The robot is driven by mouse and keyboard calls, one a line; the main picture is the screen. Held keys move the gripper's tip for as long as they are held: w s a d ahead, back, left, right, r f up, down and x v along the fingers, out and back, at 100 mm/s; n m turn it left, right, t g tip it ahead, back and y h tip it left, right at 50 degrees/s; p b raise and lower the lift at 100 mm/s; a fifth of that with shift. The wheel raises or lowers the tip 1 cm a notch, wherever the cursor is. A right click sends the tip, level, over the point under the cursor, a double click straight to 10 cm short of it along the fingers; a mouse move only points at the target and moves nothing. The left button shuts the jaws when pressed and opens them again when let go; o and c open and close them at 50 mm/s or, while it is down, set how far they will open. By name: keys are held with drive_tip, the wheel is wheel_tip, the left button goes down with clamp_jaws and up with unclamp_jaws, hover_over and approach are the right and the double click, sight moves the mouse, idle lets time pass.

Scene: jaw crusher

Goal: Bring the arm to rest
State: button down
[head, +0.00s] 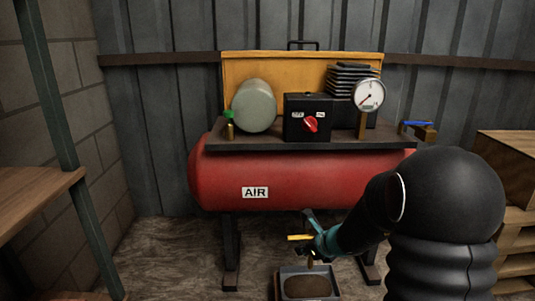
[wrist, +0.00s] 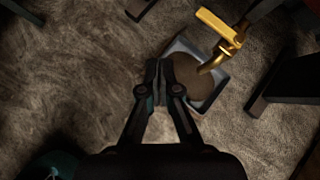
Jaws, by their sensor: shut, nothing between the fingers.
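My arm reaches in from the right of the head view, low in front of the compressor. My gripper (head: 318,240) is at its end, below the red tank (head: 300,182). In the wrist view my gripper (wrist: 158,68) has its dark fingers together, with nothing between them. The fingertips appear over or near the left edge of a drip tray (wrist: 222,85). A brass drain valve with a yellow handle (wrist: 220,26) is up and right of the fingertips, apart from them in the picture. The yellow handle (head: 300,238) also shows left of my gripper in the head view.
The tray (head: 334,294) holds something brown and lies on the floor between the tank's legs (head: 231,255). A wooden bench (head: 35,205) stands at left, and wooden crates or pallets (head: 510,165) at right. A black switch box (head: 307,130) and gauge (head: 369,95) sit above the tank.

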drive_tip(key=s+a+r+n+g+p, duration=0.1)
drive_tip(key=s+r+n+g, duration=0.2)
drive_tip(key=s+n, duration=0.6)
drive_tip(key=s+a+r+n+g+p, duration=0.1)
drive_tip(key=s+r+n+g, duration=0.15)
drive_tip(key=s+n, duration=0.65)
drive_tip(key=s+d+r+n+t+h+p, duration=0.2)
drive_tip(key=s+r+n+p, duration=0.1)
drive_tip(key=s+r, duration=0.4)
drive_tip(key=s+d+r+n+t+h+p, duration=0.1)
drive_tip(key=s+d+r+n+h+p, duration=0.2)
drive_tip(key=r, duration=1)
drive_tip(key=s+n+p, duration=0.1)
drive_tip(key=s+n, duration=0.2)
drive_tip(key=s, duration=0.1)
drive_tip(key=shift+s+n+t, duration=0.3)
drive_tip(key=shift+t, duration=0.05)
